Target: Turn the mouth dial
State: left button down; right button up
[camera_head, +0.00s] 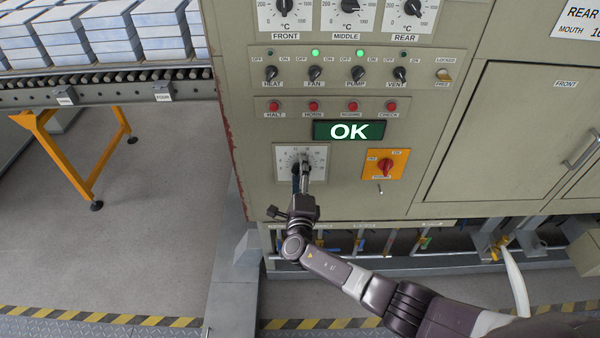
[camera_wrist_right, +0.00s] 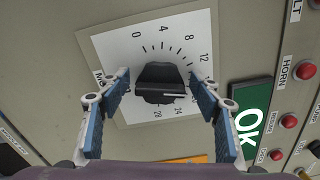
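The mouth dial is a white square plate (camera_head: 284,154) with a numbered scale, low on the cabinet's left side; my right gripper covers much of it in the head view. In the right wrist view its black knob (camera_wrist_right: 160,78) shows in the middle of the white scale plate (camera_wrist_right: 125,48). My right gripper (camera_head: 303,168) is in front of the dial. In the wrist view its two blue-padded fingers (camera_wrist_right: 158,78) stand apart, one on each side of the knob. A gap shows at the left finger; whether the right one touches cannot be told. My left gripper is not in view.
A green OK display (camera_head: 349,130) and a row of red buttons (camera_head: 313,107) sit just above the dial. An orange plate with a red switch (camera_head: 385,165) is to its right. A roller conveyor (camera_head: 110,92) stands at left.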

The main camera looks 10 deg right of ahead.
jog(key=s+a, duration=0.2)
jog(key=s, duration=0.9)
jog(key=shift+s+a, duration=0.2)
jog(key=shift+s, duration=0.2)
